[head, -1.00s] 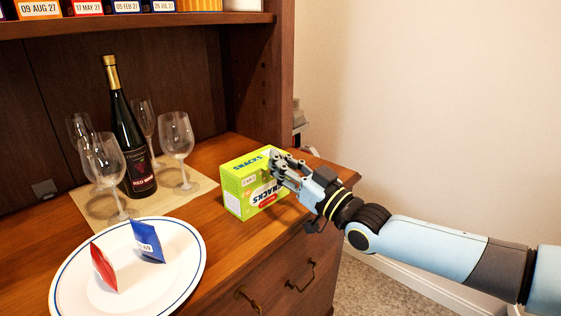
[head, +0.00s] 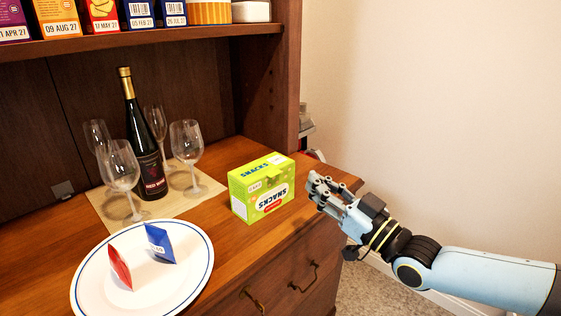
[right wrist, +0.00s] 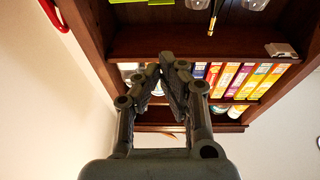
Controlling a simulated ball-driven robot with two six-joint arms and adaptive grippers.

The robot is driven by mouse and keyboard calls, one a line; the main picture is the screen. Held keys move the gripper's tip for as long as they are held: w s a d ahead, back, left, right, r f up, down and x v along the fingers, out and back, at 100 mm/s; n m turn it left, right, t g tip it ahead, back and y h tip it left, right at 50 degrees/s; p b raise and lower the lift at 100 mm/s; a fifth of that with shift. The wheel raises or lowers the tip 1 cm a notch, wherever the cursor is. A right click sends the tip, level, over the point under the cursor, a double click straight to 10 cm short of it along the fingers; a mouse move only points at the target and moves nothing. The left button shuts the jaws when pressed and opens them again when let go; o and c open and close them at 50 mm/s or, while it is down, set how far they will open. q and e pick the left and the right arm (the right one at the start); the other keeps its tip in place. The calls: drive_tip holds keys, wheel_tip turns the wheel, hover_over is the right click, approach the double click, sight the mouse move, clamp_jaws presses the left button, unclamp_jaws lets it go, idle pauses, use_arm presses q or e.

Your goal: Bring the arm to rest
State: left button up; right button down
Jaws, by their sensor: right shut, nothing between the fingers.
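My right gripper (head: 318,187) is shut and empty, just right of the green snacks box (head: 262,187) and apart from it, near the right end of the wooden counter (head: 225,222). In the right wrist view its fingertips (right wrist: 167,62) meet in front of the hutch shelves. The right arm comes in from the lower right of the head view, in front of the pale wall. My left gripper does not show.
A wine bottle (head: 147,150) and several glasses stand on a mat (head: 97,196). A white plate (head: 90,285) holds a red packet (head: 120,268) and a blue packet (head: 160,243). Dated boxes (head: 102,14) line the shelf (head: 160,36) above. Free room lies right of the hutch.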

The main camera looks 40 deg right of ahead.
drive_tip(key=s+a+f+m+g+h, duration=0.1)
drive_tip(key=s+f+g, duration=0.35)
drive_tip(key=f, duration=1.05)
drive_tip(key=s+a+f+m+g+h, duration=0.15)
drive_tip(key=s+f+g, duration=0.3)
drive_tip(key=f, duration=0.95)
drive_tip(key=s+a+f+g, duration=0.2)
drive_tip(key=s+f, duration=0.4)
drive_tip(key=s, duration=0.3)
drive_tip(key=s+a+f+n+g, duration=0.1)
drive_tip(key=s+f+g, duration=0.4)
drive_tip(key=s, duration=0.5)
drive_tip(key=s+a+f+n+g, duration=0.1)
drive_tip(key=s+a+f+g, duration=0.2)
drive_tip(key=s+f, duration=0.4)
drive_tip(key=s, duration=0.2)
drive_tip(key=shift+s+a+g+y, duration=0.3)
drive_tip(key=shift+s+g+y, duration=0.05)
drive_tip(key=shift+s+g, duration=0.05)
drive_tip(key=shift+n, duration=0.25)
